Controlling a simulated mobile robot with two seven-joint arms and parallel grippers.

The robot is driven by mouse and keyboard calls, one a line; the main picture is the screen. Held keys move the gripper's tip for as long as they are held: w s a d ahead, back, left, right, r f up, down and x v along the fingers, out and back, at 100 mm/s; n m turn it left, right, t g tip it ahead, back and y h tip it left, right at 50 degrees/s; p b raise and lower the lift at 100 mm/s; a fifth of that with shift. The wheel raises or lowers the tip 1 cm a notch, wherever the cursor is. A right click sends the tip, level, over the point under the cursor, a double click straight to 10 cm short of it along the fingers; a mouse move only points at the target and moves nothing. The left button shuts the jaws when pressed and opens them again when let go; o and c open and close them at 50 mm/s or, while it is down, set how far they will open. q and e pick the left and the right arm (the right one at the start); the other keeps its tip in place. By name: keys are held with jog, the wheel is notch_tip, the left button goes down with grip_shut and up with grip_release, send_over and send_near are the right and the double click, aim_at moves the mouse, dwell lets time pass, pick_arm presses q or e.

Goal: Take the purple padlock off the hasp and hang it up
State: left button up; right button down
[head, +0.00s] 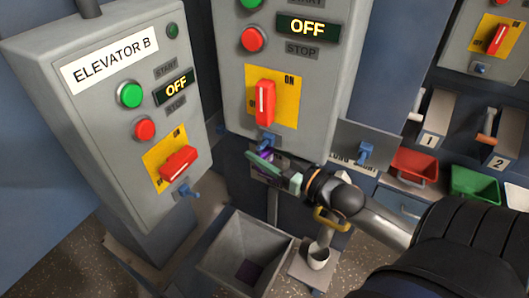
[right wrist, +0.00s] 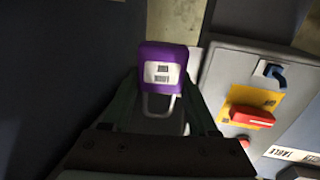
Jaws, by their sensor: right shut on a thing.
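The purple padlock (right wrist: 163,54) is between the fingers of my right gripper (right wrist: 165,95) in the right wrist view. A pale label shows on its body, and its grey shackle (right wrist: 146,106) points back toward the palm. No blue part shows inside the shackle. In the head view my right gripper (head: 266,163) is shut on the padlock, which shows only as a bit of purple, just below the middle panel's blue hasp (head: 267,141). The fingers hide the rest. A blue hasp (right wrist: 274,75) also shows in the wrist view, apart from the padlock. My left gripper is not in view.
The middle panel's red switch (head: 264,102) is above the hasp. A grey plate (head: 345,135) with a blue peg (head: 366,152) stands to the right. The Elevator B panel (head: 100,90) is at left.

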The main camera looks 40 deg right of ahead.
jog(key=w, duration=0.1)
jog(key=w+a+b, duration=0.1)
jog(key=w, duration=0.1)
jog(key=w+a, duration=0.1)
jog(key=w, duration=0.1)
jog(key=shift+w+a+b, duration=0.1)
jog(key=shift+w+b, duration=0.05)
jog(key=shift+b, duration=0.2)
jog(key=shift+r+p, duration=0.15)
jog(key=shift+p, duration=0.3)
jog(key=shift+w, duration=0.1)
dwell(0.6)
jog(key=w, duration=0.1)
jog(key=w+a, duration=0.1)
jog(key=w, duration=0.1)
jog(key=shift+a+p, duration=0.15)
jog(key=shift+p, duration=0.15)
dwell(0.3)
dwell(0.4)
jog(key=shift+f, duration=0.2)
